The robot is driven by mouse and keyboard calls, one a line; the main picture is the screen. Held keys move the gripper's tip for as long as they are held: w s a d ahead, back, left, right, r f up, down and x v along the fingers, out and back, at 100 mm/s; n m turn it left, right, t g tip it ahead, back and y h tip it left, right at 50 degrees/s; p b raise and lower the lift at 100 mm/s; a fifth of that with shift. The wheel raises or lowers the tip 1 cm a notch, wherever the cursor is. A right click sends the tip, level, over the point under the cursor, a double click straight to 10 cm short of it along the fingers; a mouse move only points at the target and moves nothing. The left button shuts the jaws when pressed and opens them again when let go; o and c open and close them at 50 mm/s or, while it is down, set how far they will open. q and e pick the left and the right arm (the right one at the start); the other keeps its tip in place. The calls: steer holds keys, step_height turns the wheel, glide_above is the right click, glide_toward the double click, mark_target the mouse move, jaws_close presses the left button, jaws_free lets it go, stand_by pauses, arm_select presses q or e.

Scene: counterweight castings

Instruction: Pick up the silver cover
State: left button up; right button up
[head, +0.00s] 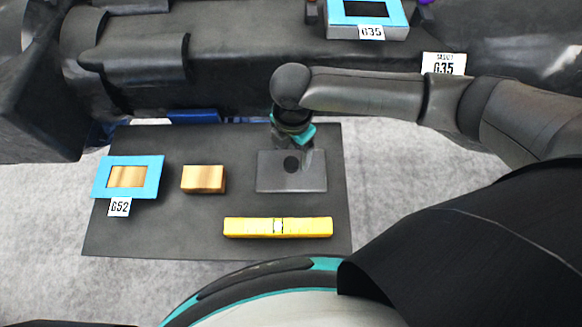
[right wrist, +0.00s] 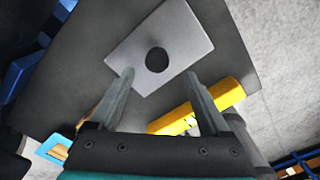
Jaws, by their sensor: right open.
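The silver cover (head: 300,182) is a flat grey rectangular plate with a dark round spot in its middle. I cannot tell if the spot is a knob or a hole. It lies flat on the dark board and also shows in the right wrist view (right wrist: 178,32). My right gripper (head: 304,150) hangs over the cover's far side in the head view. In the right wrist view its two fingers (right wrist: 160,78) are spread and empty, with the cover ahead of them. I cannot tell the exact height between fingers and plate. My left gripper does not show.
The dark board (head: 160,235) also holds a yellow bar (head: 255,228), a wooden block (head: 203,179) and a blue frame (head: 100,180) tagged 652. A large dark casting (head: 230,65) runs behind. Another blue-framed box (head: 350,30) sits on it, beside a white label (head: 443,64).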

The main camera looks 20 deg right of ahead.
mark_target(291, 163)
steer(key=shift+f, duration=1)
steer(key=f, duration=0.4)
steer(key=shift+w, duration=0.2)
steer(key=shift+f+b, duration=0.3)
steer(key=shift+f, duration=0.15)
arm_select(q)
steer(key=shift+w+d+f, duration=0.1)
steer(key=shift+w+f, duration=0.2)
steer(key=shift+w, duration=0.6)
arm_select(e)
steer(key=shift+c, duration=0.6)
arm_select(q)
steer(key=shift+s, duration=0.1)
arm_select(e)
steer(key=shift+r, duration=0.1)
jaws_close()
